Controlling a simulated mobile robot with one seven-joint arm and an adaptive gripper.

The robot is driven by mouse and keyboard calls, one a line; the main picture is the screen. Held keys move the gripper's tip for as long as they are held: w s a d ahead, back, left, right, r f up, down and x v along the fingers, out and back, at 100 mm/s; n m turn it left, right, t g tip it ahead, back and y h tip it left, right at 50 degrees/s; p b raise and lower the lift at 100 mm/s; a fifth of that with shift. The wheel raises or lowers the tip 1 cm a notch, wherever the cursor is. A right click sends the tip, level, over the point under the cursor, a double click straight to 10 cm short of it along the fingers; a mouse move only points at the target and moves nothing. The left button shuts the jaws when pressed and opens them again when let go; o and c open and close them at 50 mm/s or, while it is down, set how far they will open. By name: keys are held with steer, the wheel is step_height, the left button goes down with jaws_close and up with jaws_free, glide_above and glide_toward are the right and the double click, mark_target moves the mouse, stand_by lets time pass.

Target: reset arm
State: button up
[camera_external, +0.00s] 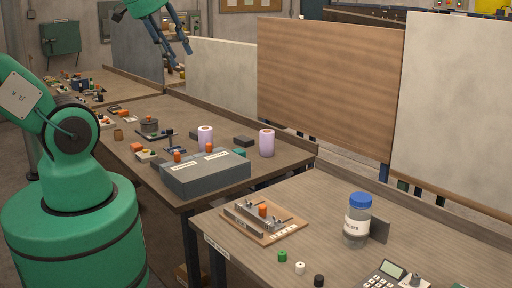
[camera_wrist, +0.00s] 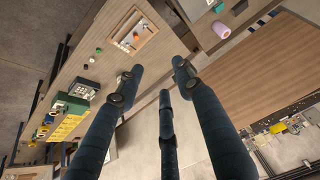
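My gripper (camera_external: 184,50) hangs high at the top of the external view, above the far tables and clear of every surface. Its dark fingers are spread apart in the wrist view (camera_wrist: 160,78), with nothing between them. Two lilac rolls stand on the middle table, one near its centre (camera_external: 206,138) and one near its right edge (camera_external: 267,143). A grey box (camera_external: 207,177) with labels and orange knobs sits at that table's front corner. A wooden board (camera_external: 246,228) with a metal fixture and an orange part lies on the near table.
A blue-lidded jar (camera_external: 357,222) stands on the near table, with a calculator (camera_external: 383,276) and small green, white and black pieces in front. Tall panels (camera_external: 330,85) stand behind the tables. The air around my gripper looks free.

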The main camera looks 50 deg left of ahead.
step_height(320, 180, down, 7)
steer(key=b, duration=0.6)
